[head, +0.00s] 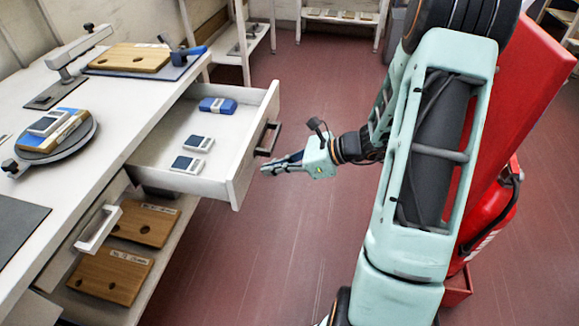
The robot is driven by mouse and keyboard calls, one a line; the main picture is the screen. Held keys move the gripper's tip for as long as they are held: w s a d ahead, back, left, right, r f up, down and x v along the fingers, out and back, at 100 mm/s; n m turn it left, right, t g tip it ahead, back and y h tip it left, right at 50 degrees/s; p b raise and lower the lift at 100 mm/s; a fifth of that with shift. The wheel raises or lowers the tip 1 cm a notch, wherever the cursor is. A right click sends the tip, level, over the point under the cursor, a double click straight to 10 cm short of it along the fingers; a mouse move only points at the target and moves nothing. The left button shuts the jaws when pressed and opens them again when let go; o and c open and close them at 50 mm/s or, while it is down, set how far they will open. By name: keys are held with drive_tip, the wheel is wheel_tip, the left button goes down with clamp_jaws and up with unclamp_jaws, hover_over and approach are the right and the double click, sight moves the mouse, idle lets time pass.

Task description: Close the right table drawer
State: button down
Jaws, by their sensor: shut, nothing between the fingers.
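The right table drawer (248,172) is pulled far out from under the white table (122,140). Its dark bar handle (268,138) is on the front panel. Inside lie a blue and grey device (218,105) and two small white devices with dark screens, one at the middle (198,143) and one nearer the front edge (187,165). My gripper (265,171) is shut and empty. In the picture it is just right of the drawer front, below the handle; I cannot tell whether it touches the panel.
Another drawer with a pale handle (98,229) is at the lower left. Wooden boards (110,274) lie on a shelf below. A red fire extinguisher (490,217) stands at the right. The red floor (265,255) between is clear.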

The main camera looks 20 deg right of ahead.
sight(249, 169)
drive_tip(key=shift+w+a+r, duration=0.1)
drive_tip(key=shift+w+a, duration=0.3)
drive_tip(key=shift+a, duration=0.3)
drive_tip(key=shift+w+a, duration=0.4)
drive_tip(key=shift+a, duration=0.25)
drive_tip(key=w+a, duration=0.4)
drive_tip(key=a, duration=0.4)
drive_tip(key=w+a+b, duration=0.1)
drive_tip(key=w+a, duration=0.4)
drive_tip(key=a, duration=0.3)
drive_tip(key=w+a+b, duration=0.1)
drive_tip(key=w+a, duration=0.4)
drive_tip(key=a, duration=0.4)
drive_tip(key=shift+w, duration=0.15)
drive_tip(key=shift+w+a, duration=0.1)
drive_tip(key=shift+a+r, duration=0.1)
drive_tip(key=shift+r, duration=0.05)
drive_tip(key=shift+a+r, duration=0.1)
drive_tip(key=shift+r, duration=0.05)
drive_tip(key=shift+w, duration=0.1)
